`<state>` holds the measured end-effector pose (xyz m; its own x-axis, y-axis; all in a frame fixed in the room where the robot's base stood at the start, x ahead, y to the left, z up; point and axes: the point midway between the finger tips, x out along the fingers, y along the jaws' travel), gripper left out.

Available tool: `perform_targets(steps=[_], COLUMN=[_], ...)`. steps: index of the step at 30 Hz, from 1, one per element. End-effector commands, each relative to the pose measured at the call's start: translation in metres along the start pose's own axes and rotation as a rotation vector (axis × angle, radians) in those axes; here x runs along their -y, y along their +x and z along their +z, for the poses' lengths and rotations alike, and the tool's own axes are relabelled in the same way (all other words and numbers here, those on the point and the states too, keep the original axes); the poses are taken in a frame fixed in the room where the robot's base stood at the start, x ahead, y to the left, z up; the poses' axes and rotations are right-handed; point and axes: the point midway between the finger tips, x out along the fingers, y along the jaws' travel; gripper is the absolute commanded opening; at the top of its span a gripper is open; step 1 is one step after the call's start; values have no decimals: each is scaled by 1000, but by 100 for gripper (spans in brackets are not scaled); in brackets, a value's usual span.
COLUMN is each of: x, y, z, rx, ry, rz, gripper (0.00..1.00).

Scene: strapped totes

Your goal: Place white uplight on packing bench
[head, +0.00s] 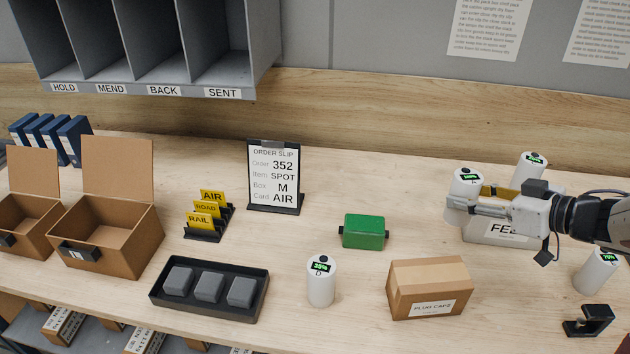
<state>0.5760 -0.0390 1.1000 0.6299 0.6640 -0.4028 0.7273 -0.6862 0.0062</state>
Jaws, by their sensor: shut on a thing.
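My gripper (474,200) is at the right, reaching in from the right edge. It is shut on a white uplight (464,181), a white cylinder with a dark top and a small green display. The held uplight is upright, beside a light box lettered "FE"; I cannot tell whether its base touches anything.
A green case (363,231) and a cardboard box (429,289) lie left of my gripper. A black tray (209,290) holds grey blocks. An order slip stand (274,177), yellow cards (206,215) and open cartons (107,234) stand further left. Bare bench lies between the slip and the green case.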

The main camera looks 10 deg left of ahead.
Motion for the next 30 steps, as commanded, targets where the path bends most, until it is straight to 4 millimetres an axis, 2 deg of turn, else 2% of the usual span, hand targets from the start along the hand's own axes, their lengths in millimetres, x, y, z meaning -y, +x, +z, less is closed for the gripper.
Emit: perform_targets(steps=[3,17,30], x=[9,56,124], y=[25,112,192], z=[-12,-51,-87], rx=[-2,-1,-6], ry=[-18,-75,-126], rz=[-36,-161,-281], gripper=[0,0,0])
